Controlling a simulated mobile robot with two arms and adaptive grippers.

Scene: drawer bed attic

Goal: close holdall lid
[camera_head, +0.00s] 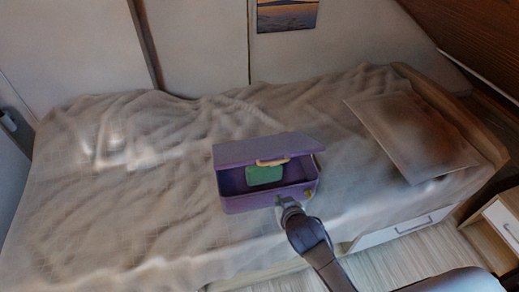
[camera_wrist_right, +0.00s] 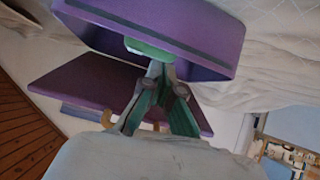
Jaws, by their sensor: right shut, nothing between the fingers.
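The purple holdall (camera_head: 262,203) sits on the bed, its front facing me. Its lid (camera_head: 245,151) is raised and tilted above the dark opening, with a tan handle (camera_head: 272,161) on its front edge. A green item (camera_head: 264,175) shows inside. In the right wrist view the holdall body (camera_wrist_right: 205,28) is at the top and the lid (camera_wrist_right: 85,87) is lower, with a gap between them. My right gripper (camera_head: 280,201) is shut and empty at the holdall's front; in the wrist view its fingers (camera_wrist_right: 160,70) overlap the gap. I cannot tell whether they touch it. My left gripper is not in view.
The bed's rumpled beige cover (camera_head: 110,210) is clear left of the holdall. A flat pillow (camera_head: 410,135) lies to the right. A white drawer front (camera_head: 405,228) is under the bed, and a small cabinet (camera_head: 500,222) stands at the right edge.

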